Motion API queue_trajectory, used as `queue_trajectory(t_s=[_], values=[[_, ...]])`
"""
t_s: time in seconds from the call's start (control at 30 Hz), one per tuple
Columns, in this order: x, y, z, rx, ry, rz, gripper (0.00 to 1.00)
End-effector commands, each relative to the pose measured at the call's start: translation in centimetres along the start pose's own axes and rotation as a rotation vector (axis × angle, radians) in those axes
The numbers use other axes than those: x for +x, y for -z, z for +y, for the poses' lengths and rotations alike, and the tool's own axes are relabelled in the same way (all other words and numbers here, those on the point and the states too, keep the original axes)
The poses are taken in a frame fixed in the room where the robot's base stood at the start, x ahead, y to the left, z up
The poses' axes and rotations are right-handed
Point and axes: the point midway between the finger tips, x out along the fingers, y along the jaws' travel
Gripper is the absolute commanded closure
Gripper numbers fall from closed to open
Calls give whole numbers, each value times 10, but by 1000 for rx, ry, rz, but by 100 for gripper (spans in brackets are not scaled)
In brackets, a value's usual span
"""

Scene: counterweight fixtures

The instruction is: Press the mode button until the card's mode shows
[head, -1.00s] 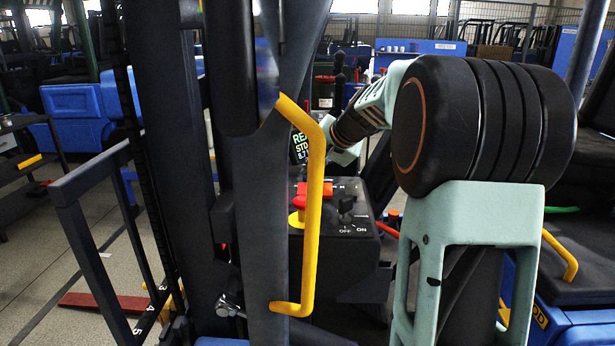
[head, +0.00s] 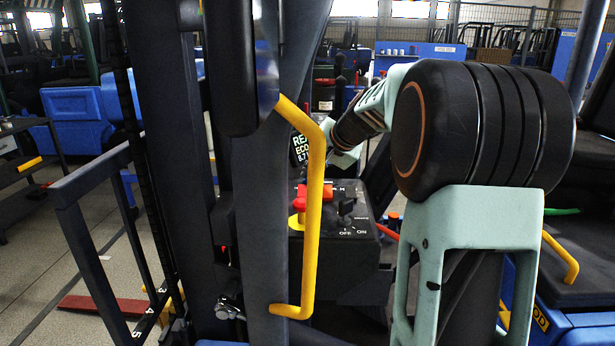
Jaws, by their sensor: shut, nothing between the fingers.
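A small dark display (head: 300,148) stands above the control console, partly cut off by the yellow handle. My gripper (head: 333,166) is shut and empty, mostly hidden by the yellow handle and my own wrist. I cannot make out the mode button, nor whether my fingertips touch it. I cannot make out the card with the mode on it.
A yellow bent handle (head: 314,220) and dark mast uprights (head: 262,200) stand in front of the console. The black console (head: 345,255) carries a red mushroom button (head: 299,204) on a yellow collar and an OFF/ON key switch (head: 346,208). A blue-sided seat area lies right.

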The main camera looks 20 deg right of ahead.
Motion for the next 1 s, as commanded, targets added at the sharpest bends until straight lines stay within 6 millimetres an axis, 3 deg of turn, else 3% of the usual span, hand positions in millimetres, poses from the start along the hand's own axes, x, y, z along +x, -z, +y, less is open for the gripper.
queue_trajectory(t_s=[0.3, 0.73, 1.0], values=[[-14, 10, -11, -1, 0, -1, 100], [-17, 12, -12, -1, 0, 1, 100], [-35, 26, -25, -2, 0, 2, 100]])
